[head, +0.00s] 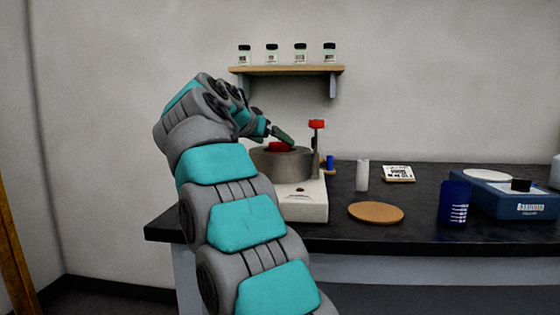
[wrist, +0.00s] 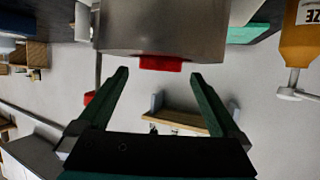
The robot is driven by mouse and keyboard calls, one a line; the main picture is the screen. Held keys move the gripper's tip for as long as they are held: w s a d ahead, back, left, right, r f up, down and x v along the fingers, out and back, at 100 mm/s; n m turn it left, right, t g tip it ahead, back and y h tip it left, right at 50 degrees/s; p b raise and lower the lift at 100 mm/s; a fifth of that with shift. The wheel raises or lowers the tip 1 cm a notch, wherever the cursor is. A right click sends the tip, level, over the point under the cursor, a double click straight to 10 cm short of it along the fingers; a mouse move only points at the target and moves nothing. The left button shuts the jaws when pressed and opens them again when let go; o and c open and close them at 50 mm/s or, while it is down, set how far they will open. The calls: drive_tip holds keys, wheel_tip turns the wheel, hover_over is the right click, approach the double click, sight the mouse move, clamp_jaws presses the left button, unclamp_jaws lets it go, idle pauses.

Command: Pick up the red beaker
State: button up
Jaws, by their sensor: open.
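A red object (head: 279,147), which looks like the red beaker, sits in a round grey metal pot (head: 293,165) on a white base unit. Only its upper part shows above the pot's rim; the rest is hidden. My gripper (head: 279,136) is above it, close to the rim. In the wrist view, which looks upside down, the red object (wrist: 160,63) sticks out of the grey pot (wrist: 165,30). The two green fingers of my gripper (wrist: 160,75) are spread wide, one to each side of the red object, with nothing held between them. I cannot tell whether they touch it.
A post with a red knob (head: 316,124) stands right beside the pot. A shelf (head: 287,70) with several jars is on the wall above. On the black bench (head: 340,235) are a white cylinder (head: 362,175), a cork mat (head: 376,213), a blue beaker (head: 455,203) and a blue device (head: 515,202).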

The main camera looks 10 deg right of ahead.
drive_tip(key=x, duration=0.2)
drive_tip(key=shift+w+d+f, duration=0.1)
drive_tip(key=shift+w+d, duration=0.1)
drive_tip(key=shift+w, duration=0.1)
clamp_jaws()
idle(0.5)
